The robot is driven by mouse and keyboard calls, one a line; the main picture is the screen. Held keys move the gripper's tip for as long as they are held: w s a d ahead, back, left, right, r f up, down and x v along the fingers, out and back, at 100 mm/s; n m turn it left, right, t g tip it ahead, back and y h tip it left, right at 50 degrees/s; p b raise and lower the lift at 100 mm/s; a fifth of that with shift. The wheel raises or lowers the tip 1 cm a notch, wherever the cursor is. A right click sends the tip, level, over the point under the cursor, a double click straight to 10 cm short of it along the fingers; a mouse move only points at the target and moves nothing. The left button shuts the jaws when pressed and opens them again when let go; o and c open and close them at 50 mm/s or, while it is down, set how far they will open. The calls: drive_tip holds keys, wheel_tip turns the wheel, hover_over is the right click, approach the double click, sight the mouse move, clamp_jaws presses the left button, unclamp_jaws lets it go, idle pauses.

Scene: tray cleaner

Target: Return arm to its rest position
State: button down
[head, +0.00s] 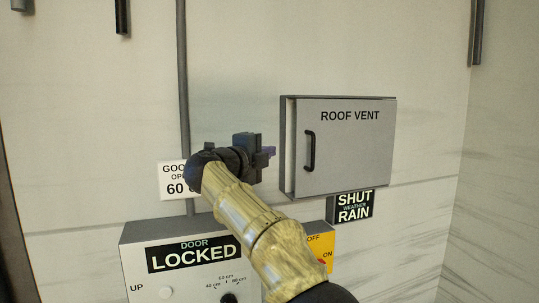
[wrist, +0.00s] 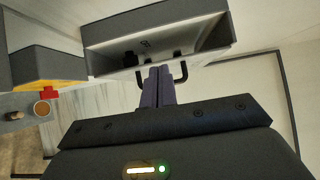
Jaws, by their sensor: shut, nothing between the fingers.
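My gripper (head: 268,152) is at the end of my raised arm, just left of the roof vent box (head: 350,175) in the head view. In the wrist view my gripper's fingers (wrist: 158,84) are together, with nothing between them. The roof vent box is grey with a black handle (head: 310,151) on its door. In the wrist view the box (wrist: 165,40) lies just beyond the fingertips, and a dark handle (wrist: 183,72) shows beside them. I cannot tell whether the fingers touch the handle.
Below is a grey control panel (head: 140,262) with a "DOOR LOCKED" sign (head: 194,253) and a yellow switch plate (head: 320,241). A "SHUT RAIN" sign (head: 352,206) sits under the box. A white sign (head: 172,178) is partly hidden behind my arm. A vertical pipe (head: 183,80) runs up the wall.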

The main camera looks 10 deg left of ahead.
drive_tip(key=d+f+n+g+y+b, duration=0.1)
drive_tip(key=d+f+n+y+b, duration=0.25)
drive_tip(key=f+n, duration=0.5)
drive_tip(key=d+f+n+g+y+b, duration=0.1)
drive_tip(key=d+f+n+y+b, duration=0.3)
drive_tip(key=f, duration=0.8)
drive_tip(key=d+f+n+g+y+b, duration=0.1)
drive_tip(key=d+f+n+y, duration=0.1)
drive_tip(key=d+f+n, duration=0.55)
drive_tip(key=s+d+f+g+h+b, duration=0.1)
drive_tip(key=s+d+f+g, duration=0.3)
drive_tip(key=s+f, duration=0.6)
drive_tip(key=s+d+f+n+g+h+b, duration=0.1)
drive_tip(key=s+d+f+g+b, duration=0.1)
drive_tip(key=s+d+f, duration=0.5)
drive_tip(key=s+d+f+n+g+h+b, duration=0.1)
drive_tip(key=s+d+f+g, duration=0.4)
drive_tip(key=s+f, duration=0.8)
drive_tip(key=shift+s+d+g+b, duration=0.15)
drive_tip(key=shift+d+g+b, duration=0.2)
drive_tip(key=shift+d, duration=0.2)
